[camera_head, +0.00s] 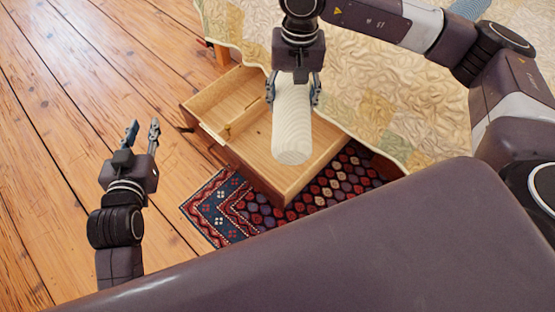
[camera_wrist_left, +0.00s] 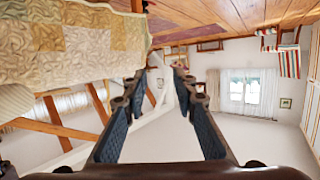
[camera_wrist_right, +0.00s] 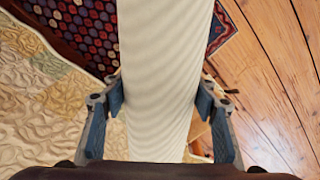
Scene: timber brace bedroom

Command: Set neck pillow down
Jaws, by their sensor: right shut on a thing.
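The neck pillow (camera_head: 292,130) is a cream, ribbed roll. It hangs over an open wooden drawer (camera_head: 275,179) in the head view, and I cannot tell whether it touches the drawer. My right gripper (camera_head: 294,92) is shut on the pillow near its far end, with one finger on each side. In the right wrist view the pillow (camera_wrist_right: 165,75) fills the space between the fingers. My left gripper (camera_head: 143,130) is open and empty, off to the left of the drawer above the floor. The left wrist view shows its two fingers apart with nothing between them.
A bed with a quilted cover (camera_head: 370,95) stands behind and right of the drawer. A patterned rug (camera_head: 235,205) lies under and in front of the drawer. The plank floor (camera_head: 70,110) at left is clear. Part of the drawer's inside is bare.

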